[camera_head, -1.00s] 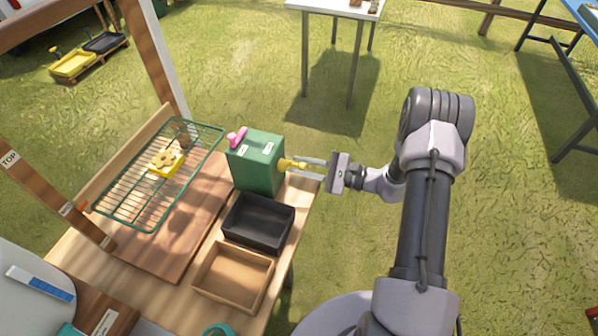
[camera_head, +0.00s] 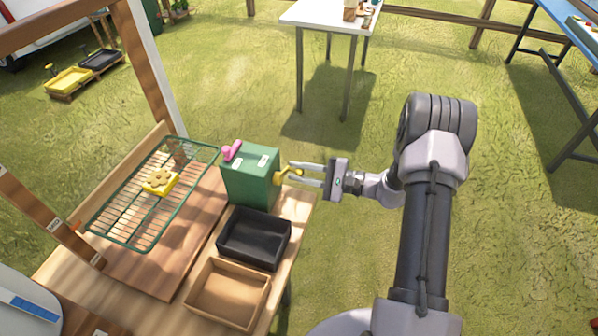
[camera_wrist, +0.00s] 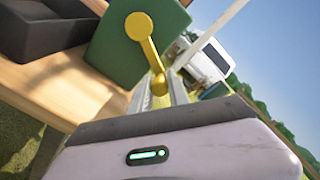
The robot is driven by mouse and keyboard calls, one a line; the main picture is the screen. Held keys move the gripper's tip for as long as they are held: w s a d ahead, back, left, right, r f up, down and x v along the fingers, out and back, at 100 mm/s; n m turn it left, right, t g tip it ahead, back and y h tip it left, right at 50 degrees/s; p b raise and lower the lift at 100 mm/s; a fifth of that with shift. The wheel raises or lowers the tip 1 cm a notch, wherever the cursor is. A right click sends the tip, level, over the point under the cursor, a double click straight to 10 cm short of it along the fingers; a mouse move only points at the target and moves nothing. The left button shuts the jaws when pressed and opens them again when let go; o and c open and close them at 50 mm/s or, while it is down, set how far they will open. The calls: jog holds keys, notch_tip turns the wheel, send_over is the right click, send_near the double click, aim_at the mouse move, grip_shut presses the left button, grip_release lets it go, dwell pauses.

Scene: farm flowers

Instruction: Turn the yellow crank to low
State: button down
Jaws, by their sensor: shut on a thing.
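The yellow crank (camera_head: 284,176) sticks out of the right side of a green box (camera_head: 250,176) on the wooden table. In the wrist view the crank's round hub is at the top and its arm (camera_wrist: 149,53) slants down to the right, to a knob. My gripper (camera_head: 297,172) reaches in from the right and is shut on the crank's knob end. In the wrist view the knob (camera_wrist: 160,86) sits between the fingertips. A pink lever (camera_head: 232,150) is on top of the box. A wire rack (camera_head: 124,236) left of the box carries a yellow block with a flower shape (camera_head: 160,181).
A black tray (camera_head: 252,262) and a tan tray (camera_head: 224,314) stand in front of the box. A post with a MID label (camera_head: 54,224) rises left of the rack. A white table (camera_head: 325,19) stands behind; the grass right of the box is open.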

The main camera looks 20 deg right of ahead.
jog(key=c, duration=1.5)
grip_release()
jog(key=shift+c, duration=0.2)
jog(key=p+v, duration=0.4)
jog(key=v, duration=1.3)
jog(key=shift+s, duration=0.15)
jog(key=shift+d+r, duration=0.15)
